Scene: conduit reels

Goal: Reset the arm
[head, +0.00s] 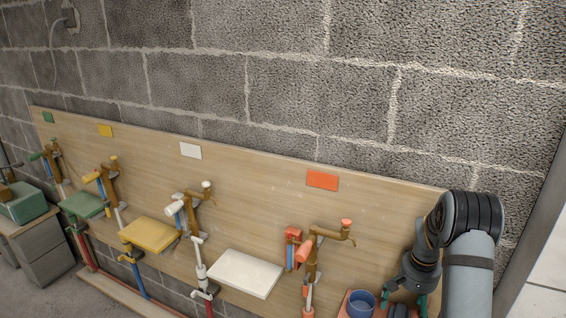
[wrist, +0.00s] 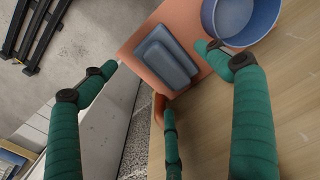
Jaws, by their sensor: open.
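My gripper (head: 400,299) is at the lower right of the head view, pointing down over the orange shelf (head: 346,306). Its green fingers are spread apart in the wrist view (wrist: 157,58), with nothing held between them. Below them the wrist view shows the orange shelf (wrist: 130,55) carrying a blue-grey block (wrist: 165,55). A blue round container (wrist: 243,22) stands beside the block, close to the right fingertip; whether they touch I cannot tell. The blue container also shows in the head view (head: 361,303), left of my gripper.
A wooden board (head: 255,200) on the block wall carries taps with orange (head: 322,180), white (head: 190,150), yellow (head: 105,130) and green (head: 48,117) labels. White (head: 245,273), yellow (head: 150,234) and green (head: 82,205) shelves jut out. A grey cabinet (head: 45,250) stands far left.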

